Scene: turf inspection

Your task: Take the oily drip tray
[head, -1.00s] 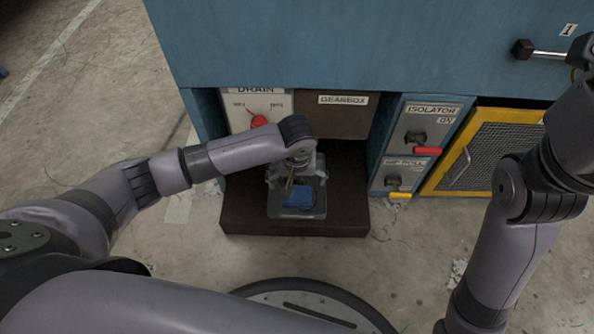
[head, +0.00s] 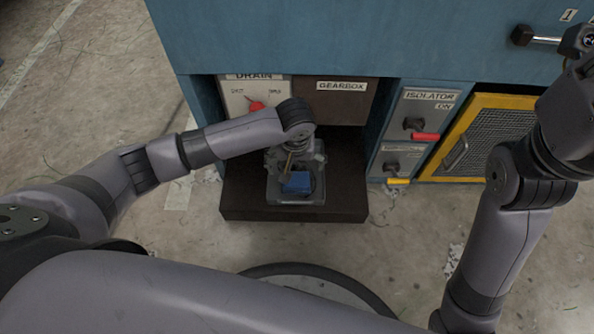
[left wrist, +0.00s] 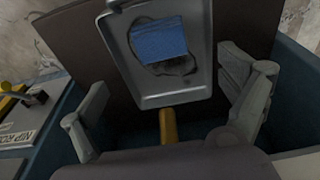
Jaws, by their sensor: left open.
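The drip tray (head: 295,200) is a grey shallow tray on the dark platform under the machine. A blue block or cloth (head: 297,183) lies in it on a dark oily patch, clearer in the left wrist view (left wrist: 160,40). The tray also shows in the left wrist view (left wrist: 172,98), with a yellow-brown handle (left wrist: 168,126) toward my gripper. My left gripper (head: 294,163) is over the tray's rear part; in the left wrist view (left wrist: 168,118) its fingers are spread either side of the handle, apart from it. My right arm is at the right; its gripper's jaws are unclear.
The dark platform (head: 240,205) juts from the blue machine (head: 330,40). A drain panel with a red knob (head: 256,106) and a gearbox panel (head: 335,105) are behind. Isolator switches (head: 414,124) and a yellow-framed mesh guard (head: 490,135) stand right. Concrete floor in front is partly clear.

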